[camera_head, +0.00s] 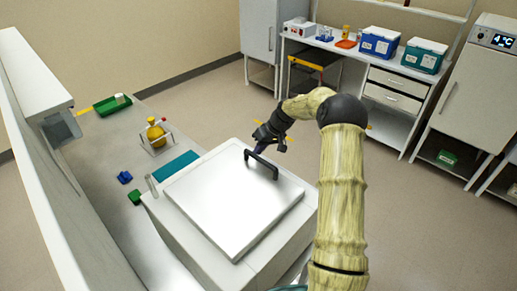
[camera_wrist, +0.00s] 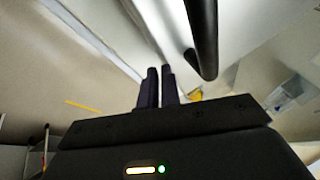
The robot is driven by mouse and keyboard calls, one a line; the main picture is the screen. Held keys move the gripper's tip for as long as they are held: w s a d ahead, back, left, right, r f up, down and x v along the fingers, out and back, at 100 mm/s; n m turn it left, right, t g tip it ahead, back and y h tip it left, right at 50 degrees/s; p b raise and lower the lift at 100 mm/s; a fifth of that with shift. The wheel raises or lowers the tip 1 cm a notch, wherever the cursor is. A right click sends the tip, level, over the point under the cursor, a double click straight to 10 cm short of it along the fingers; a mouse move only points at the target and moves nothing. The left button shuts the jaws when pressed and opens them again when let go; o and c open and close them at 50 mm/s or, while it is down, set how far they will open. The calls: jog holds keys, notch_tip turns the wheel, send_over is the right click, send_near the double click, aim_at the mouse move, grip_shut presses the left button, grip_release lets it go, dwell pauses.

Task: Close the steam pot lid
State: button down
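The steam pot is a white box (camera_head: 172,218) with a square, pale metal lid (camera_head: 225,208). The lid lies over the top and looks flat; I cannot see whether it is fully seated. A black bar handle (camera_head: 262,166) stands on the lid's far side. It also shows as a dark bar (camera_wrist: 203,40) in the wrist view. My gripper (camera_head: 262,146) is just beyond the handle, near its upper end. In the wrist view my gripper's dark fingers (camera_wrist: 159,72) are nearly together with nothing between them, left of the handle. Contact with the handle cannot be told.
Left of the pot, a grey bench holds a teal mat (camera_head: 175,165), a yellow flask (camera_head: 156,135), a green tray (camera_head: 112,104) and small blue and green pieces. A shelf with blue and teal boxes (camera_head: 380,42) stands behind. Floor beyond the pot is clear.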

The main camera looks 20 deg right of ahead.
jog(key=shift+s+f, duration=0.4)
jog(key=shift+f, duration=0.4)
jog(key=w+d+r+p, duration=0.1)
jog(key=d+r+p, duration=0.2)
jog(key=d+r, duration=0.3)
jog(key=shift+w+d+p, duration=0.15)
jog(key=shift+d+p, duration=0.15)
jog(key=shift+d, duration=1.25)
jog(key=shift+w, duration=0.1)
